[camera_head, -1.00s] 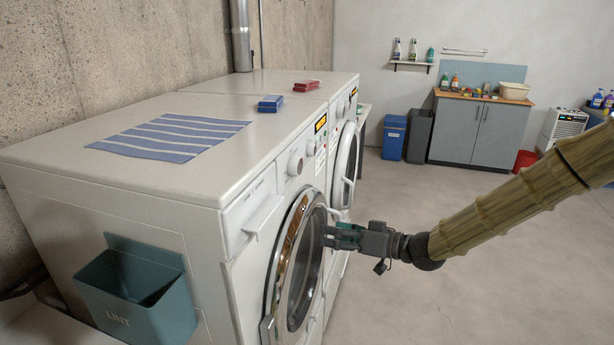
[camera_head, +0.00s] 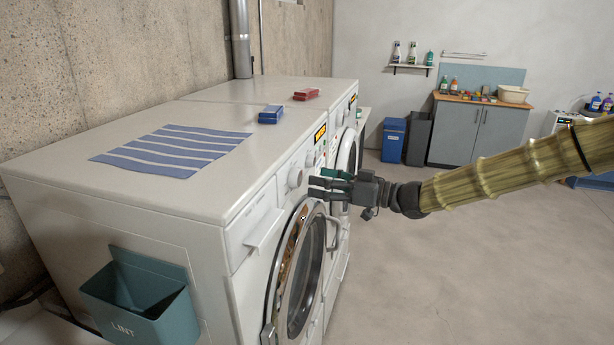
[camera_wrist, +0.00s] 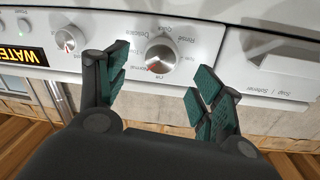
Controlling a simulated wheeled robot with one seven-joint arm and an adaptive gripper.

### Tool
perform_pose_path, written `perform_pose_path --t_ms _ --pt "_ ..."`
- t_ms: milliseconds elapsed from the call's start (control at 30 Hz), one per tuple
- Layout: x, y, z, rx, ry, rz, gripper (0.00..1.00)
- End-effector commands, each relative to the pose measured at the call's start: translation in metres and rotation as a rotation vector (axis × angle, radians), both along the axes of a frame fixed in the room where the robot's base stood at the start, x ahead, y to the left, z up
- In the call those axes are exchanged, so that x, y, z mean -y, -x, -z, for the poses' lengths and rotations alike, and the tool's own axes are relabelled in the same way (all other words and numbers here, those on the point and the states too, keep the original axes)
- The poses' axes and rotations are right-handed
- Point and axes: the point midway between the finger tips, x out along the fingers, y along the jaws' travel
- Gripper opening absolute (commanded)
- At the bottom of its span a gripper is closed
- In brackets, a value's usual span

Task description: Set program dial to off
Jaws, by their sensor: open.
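In the wrist view the dial (camera_wrist: 161,57) is ringed by printed labels such as Quick, Rinse, Delicates and Normal. A red mark shows on its lower part, near Normal; I cannot read an Off label. My gripper (camera_head: 318,182) is open in front of the panel, just right of the dial. In the wrist view its green-padded fingers (camera_wrist: 158,78) stand on either side of the dial, apart from it, and hold nothing.
A smaller knob (camera_wrist: 69,40) sits beside the WATER display (camera_wrist: 22,55). The detergent drawer (camera_head: 254,228) is on the other side of the dial. The round door (camera_head: 300,270) lies below my gripper. The floor (camera_head: 450,270) to the right is clear.

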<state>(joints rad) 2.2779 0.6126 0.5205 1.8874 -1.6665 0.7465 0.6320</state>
Motion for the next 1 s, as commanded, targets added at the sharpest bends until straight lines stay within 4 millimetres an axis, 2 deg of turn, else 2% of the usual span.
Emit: perform_pose_path --t_ms 100,333,767,867,1000 --pt "-0.015 -0.006 -0.001 -0.002 -0.001 -0.001 0.67" --pt "-0.035 -0.014 -0.001 0.0 0.0 -0.001 0.67" --pt "-0.041 -0.017 0.0 -0.001 -0.001 0.0 0.67" --pt "-0.041 -0.017 0.0 -0.001 -0.001 0.0 0.52" --pt "-0.041 -0.017 0.0 0.0 -0.001 0.001 0.27"
